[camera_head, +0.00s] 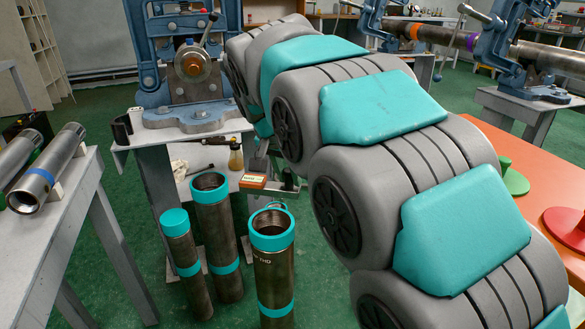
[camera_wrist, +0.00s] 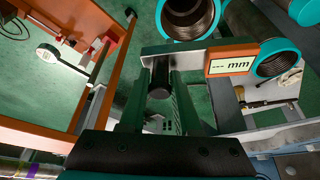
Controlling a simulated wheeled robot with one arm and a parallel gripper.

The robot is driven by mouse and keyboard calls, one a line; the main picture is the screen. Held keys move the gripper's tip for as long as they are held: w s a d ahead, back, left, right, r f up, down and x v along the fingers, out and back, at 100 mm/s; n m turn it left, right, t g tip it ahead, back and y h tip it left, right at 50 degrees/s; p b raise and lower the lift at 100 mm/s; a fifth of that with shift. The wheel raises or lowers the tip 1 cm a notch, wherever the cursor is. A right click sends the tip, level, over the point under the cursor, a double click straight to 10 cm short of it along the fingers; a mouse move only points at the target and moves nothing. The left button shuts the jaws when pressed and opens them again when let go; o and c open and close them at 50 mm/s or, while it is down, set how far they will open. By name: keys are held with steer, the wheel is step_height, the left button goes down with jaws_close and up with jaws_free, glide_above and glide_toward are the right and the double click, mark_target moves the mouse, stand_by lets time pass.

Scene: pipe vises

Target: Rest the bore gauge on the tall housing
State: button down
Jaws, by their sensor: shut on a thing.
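The bore gauge (camera_head: 253,181) has an orange display box and a grey bar. In the wrist view its display (camera_wrist: 232,64) reads "--- mm". My gripper (camera_wrist: 160,88) is shut on the gauge's dark post; the arm mostly hides the gripper in the head view. Three dark steel cylinders with teal bands stand upright: a front open one (camera_head: 272,262), a middle open one (camera_head: 218,235) and a slimmer left one (camera_head: 182,250) with a teal top. I cannot tell for certain which is the tall housing. The gauge is beside and above the open rims, apparently unsupported by them.
A blue vise (camera_head: 195,75) stands on a grey bench behind the cylinders. A grey table (camera_head: 75,205) with metal pipes is at left. An orange table (camera_head: 545,185) with red and green discs is at right. Green floor shows between.

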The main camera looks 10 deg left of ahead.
mark_target(288, 196)
steer(key=shift+f+b, duration=1.05)
steer(key=shift+f, duration=2.15)
steer(key=shift+f+b, duration=0.35)
steer(key=shift+f, duration=0.45)
steer(key=shift+s+f+b, duration=0.15)
steer(key=shift+f+b, duration=0.25)
steer(key=shift+b, duration=0.2)
steer(key=c, duration=0.5)
jaws_free()
steer(key=shift+c, duration=0.2)
steer(key=shift+r, duration=0.15)
steer(key=shift+r+p, duration=1.15)
steer(key=shift+r, duration=2.15)
